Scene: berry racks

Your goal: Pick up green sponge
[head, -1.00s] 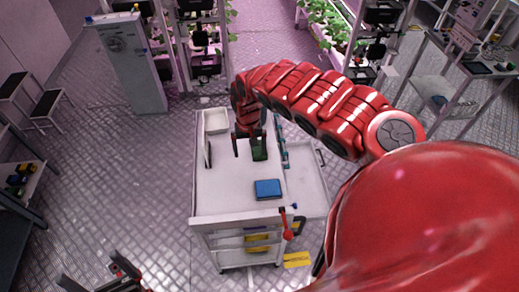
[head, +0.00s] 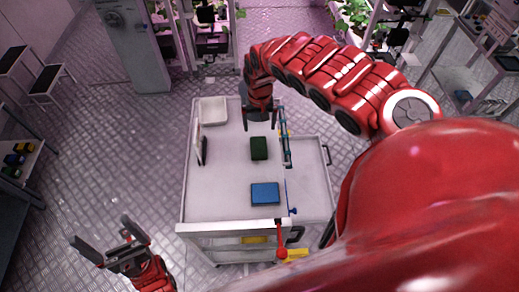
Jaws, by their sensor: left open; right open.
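The green sponge (head: 259,148) is a small dark green block lying on the white top of the cart (head: 225,196). My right gripper (head: 260,127) is open, pointing down at the far side of the sponge, with its fingertips a little beyond it in the picture. Nothing is between its fingers, and the height of the tips above the cart top is hard to tell. My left gripper (head: 107,236) is open and empty, low at the left, off the cart and far from the sponge.
A blue block (head: 265,194) lies nearer on the cart top. Tools line the right edge, including a red-handled one (head: 281,240). The cart's middle left is clear.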

